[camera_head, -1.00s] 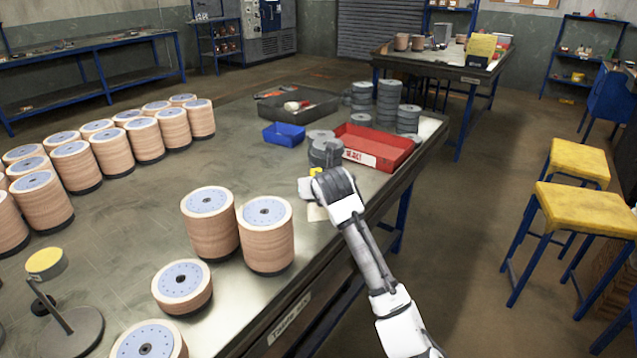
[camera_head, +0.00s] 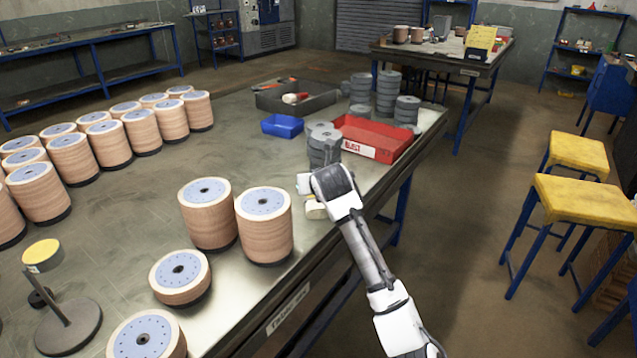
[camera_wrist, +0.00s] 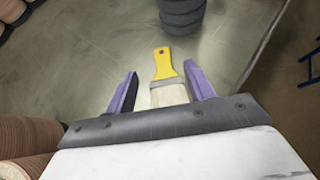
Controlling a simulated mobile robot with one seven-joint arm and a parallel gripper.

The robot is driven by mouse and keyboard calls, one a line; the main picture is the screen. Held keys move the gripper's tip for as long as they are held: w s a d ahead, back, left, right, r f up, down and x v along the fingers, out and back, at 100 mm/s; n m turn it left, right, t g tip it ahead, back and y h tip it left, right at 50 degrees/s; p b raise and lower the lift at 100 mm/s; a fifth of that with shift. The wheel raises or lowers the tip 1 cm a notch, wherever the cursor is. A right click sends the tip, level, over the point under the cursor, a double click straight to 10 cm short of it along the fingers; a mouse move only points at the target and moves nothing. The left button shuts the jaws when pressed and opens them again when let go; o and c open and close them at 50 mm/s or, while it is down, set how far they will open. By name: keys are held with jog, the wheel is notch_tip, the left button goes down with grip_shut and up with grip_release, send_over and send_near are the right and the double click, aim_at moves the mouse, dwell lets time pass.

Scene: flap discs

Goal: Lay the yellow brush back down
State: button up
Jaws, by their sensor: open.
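The brush (camera_wrist: 164,68) has a yellow handle, a grey band and pale bristles. In the wrist view it lies between the two purple fingers of my gripper (camera_wrist: 160,74), with its handle pointing away and a gap on each side. The fingers are apart. In the head view only a pale part of the brush (camera_head: 315,210) shows beside my wrist, above the grey workbench (camera_head: 340,185); my wrist hides the rest. I cannot tell for certain whether the brush rests fully on the bench top.
A stack of grey discs (camera_head: 323,146) stands just beyond my gripper, near a red tray (camera_head: 385,150) and a blue bin (camera_head: 282,126). Tall disc stacks (camera_head: 264,225) stand to the left. The bench's edge runs close on the right.

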jog(key=b+v, duration=0.3)
jog(key=v, duration=1)
jog(key=shift+s+r, duration=0.2)
jog(key=shift+s, duration=0.15)
